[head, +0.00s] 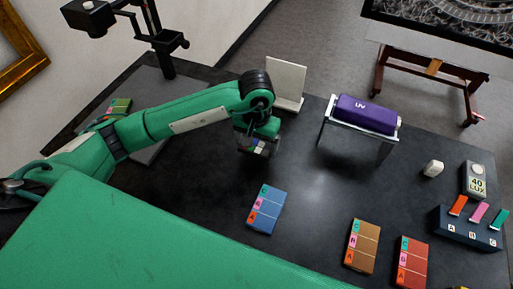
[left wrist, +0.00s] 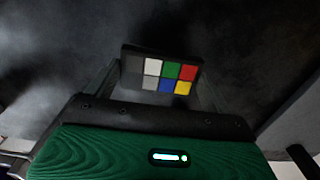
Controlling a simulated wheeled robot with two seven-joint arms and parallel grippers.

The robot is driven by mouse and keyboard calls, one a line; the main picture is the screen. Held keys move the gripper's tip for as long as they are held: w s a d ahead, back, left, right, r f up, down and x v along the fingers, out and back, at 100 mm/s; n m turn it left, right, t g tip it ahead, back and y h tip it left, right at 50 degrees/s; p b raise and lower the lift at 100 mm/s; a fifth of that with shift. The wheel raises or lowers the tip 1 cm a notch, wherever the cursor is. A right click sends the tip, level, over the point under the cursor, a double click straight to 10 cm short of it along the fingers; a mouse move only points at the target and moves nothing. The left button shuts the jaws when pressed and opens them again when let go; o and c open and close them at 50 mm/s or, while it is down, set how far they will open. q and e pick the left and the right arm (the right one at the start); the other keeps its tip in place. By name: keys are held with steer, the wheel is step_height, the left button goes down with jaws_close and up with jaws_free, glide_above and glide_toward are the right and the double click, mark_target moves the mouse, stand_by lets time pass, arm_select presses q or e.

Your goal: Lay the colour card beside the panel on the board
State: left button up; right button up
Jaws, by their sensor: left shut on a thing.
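The colour card (head: 258,145) is a small dark card with white, grey, green, red, blue and yellow patches. My left gripper (head: 257,151) is shut on it, above the dark table near its middle. The card (left wrist: 162,72) also shows between the fingers in the left wrist view. A grey board (head: 149,151) lies at the left, mostly hidden behind my left arm. A small green panel (head: 121,105) with coloured labels shows just beyond the arm; its lower part is hidden. My right gripper is not in view.
A white upright plate (head: 287,80) and a purple UV lamp (head: 366,113) on metal legs stand behind. Blue (head: 266,210), brown (head: 362,247) and red (head: 412,262) labelled panels lie in front. A black camera stand (head: 165,55) rises back left. A light meter (head: 474,180) sits far right.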

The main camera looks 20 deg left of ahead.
mark_target(256, 146)
arm_select(q)
steer(key=shift+f+p, duration=0.4)
steer(key=shift+f, duration=1.55)
steer(key=shift+f, duration=0.15)
steer(key=o, duration=0.8)
steer(key=shift+o, duration=0.2)
